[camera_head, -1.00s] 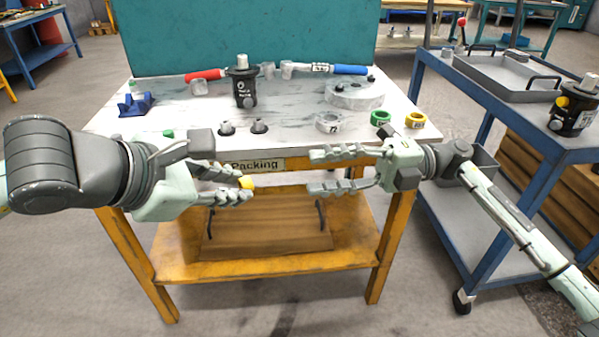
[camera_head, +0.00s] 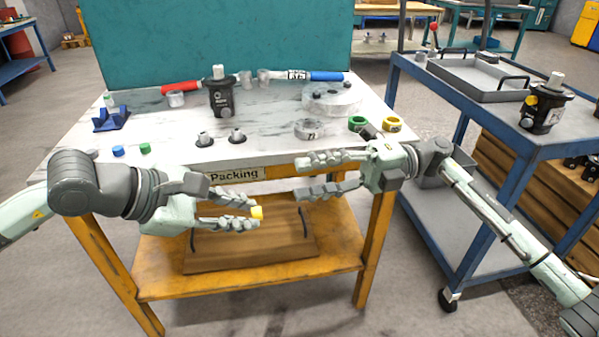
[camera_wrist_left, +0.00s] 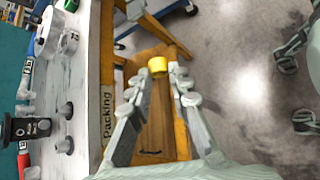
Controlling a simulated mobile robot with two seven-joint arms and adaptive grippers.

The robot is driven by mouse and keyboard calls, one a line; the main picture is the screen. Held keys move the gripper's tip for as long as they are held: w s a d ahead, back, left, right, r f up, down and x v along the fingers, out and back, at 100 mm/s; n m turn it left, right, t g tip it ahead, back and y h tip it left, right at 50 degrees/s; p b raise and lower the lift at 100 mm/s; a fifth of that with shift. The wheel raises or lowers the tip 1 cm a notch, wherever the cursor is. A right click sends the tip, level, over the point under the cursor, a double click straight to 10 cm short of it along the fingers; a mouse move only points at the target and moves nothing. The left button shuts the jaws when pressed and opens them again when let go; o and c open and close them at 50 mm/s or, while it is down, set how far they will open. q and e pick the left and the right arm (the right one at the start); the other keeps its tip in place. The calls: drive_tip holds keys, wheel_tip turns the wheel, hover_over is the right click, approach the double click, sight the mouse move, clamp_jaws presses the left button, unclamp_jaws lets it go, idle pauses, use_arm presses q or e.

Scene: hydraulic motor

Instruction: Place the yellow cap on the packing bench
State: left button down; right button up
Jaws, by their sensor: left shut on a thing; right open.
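The yellow cap (camera_head: 257,212) is small and sits between the fingertips of my left gripper (camera_head: 255,207), in front of the packing bench's front edge. It also shows in the left wrist view (camera_wrist_left: 158,66), at the fingertips. My left gripper is shut on it. The packing bench (camera_head: 290,155) has a worn white top and a yellow frame with a "Packing" label. My right gripper (camera_head: 362,168) is open and empty, in front of the bench's front edge, to the right of the left gripper.
On the bench stand a black motor (camera_head: 221,97), a blue cap (camera_head: 118,151), a green cap (camera_head: 145,148), tape rolls (camera_head: 357,123) and a round grey part (camera_head: 331,98). A blue cart (camera_head: 560,150) is at the right.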

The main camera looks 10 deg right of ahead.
sight(257, 214)
drive_tip(key=w+d+n+g+h, duration=0.25)
drive_tip(key=d+n+h, duration=0.2)
drive_tip(key=n, duration=0.95)
drive_tip(key=x, duration=1.2)
drive_tip(key=shift+w+a+t, duration=0.35)
drive_tip(key=shift+h, duration=0.25)
drive_tip(key=shift+c, duration=0.5)
clamp_jaws()
drive_tip(key=shift+o, duration=0.5)
unclamp_jaws()
drive_tip(key=shift+d, duration=0.1)
